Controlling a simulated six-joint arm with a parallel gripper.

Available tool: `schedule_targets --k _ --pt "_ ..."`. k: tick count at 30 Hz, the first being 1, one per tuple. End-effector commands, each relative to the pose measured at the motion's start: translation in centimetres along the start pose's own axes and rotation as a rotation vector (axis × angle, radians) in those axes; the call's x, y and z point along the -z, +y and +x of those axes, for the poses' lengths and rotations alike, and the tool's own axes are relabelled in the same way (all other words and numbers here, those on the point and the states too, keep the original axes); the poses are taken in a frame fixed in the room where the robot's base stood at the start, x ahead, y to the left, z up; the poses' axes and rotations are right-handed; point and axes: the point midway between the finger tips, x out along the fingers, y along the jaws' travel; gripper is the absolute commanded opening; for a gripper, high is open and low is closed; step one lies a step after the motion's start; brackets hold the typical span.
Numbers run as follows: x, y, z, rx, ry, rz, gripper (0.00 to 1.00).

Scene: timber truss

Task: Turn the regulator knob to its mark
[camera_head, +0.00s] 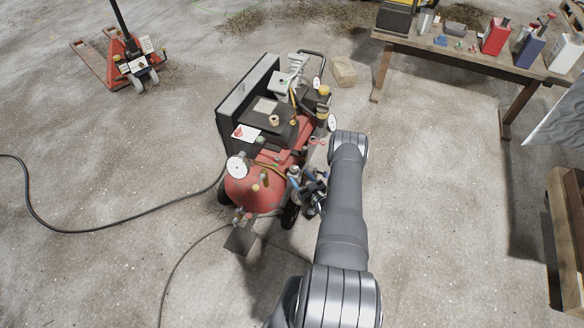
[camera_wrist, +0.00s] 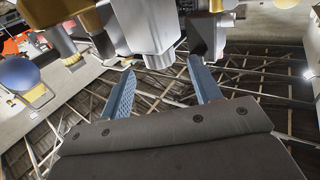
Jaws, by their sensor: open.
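The red air compressor (camera_head: 255,190) stands on the floor with dials and fittings on it. My gripper (camera_head: 311,188) is at its right side, small and partly hidden by my arm. In the wrist view my gripper (camera_wrist: 161,66) has its two blue fingers spread apart, with nothing held between them. A pale metal block (camera_wrist: 148,25) with a short round end lies just beyond the fingertips, between them in the picture. I cannot tell for sure which part is the regulator knob, and its mark does not show clearly.
A brass fitting (camera_wrist: 62,42) and a blue round part (camera_wrist: 19,74) are at the left in the wrist view. A dark block (camera_wrist: 203,34) is close by the right finger. A black hose (camera_head: 90,230) lies on the floor; a workbench (camera_head: 455,55) stands at the back right.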

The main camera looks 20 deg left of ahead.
Motion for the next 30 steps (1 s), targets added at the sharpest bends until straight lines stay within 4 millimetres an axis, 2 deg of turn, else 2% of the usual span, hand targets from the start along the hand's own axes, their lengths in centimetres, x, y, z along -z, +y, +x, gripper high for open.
schedule_targets --k 3,10,15,23,26,30 --pt "0.0 -0.1 2.6 0.003 0.002 -0.001 0.57" --pt "0.0 -0.1 6.1 0.002 0.001 -0.001 0.57" --pt "0.0 0.0 7.1 0.0 0.001 0.001 0.57" --pt "0.0 0.0 7.2 0.0 0.0 0.001 0.57" --pt "0.0 0.0 7.2 0.0 0.0 0.001 0.42" --pt "0.0 0.0 7.2 0.0 0.0 0.001 0.14"
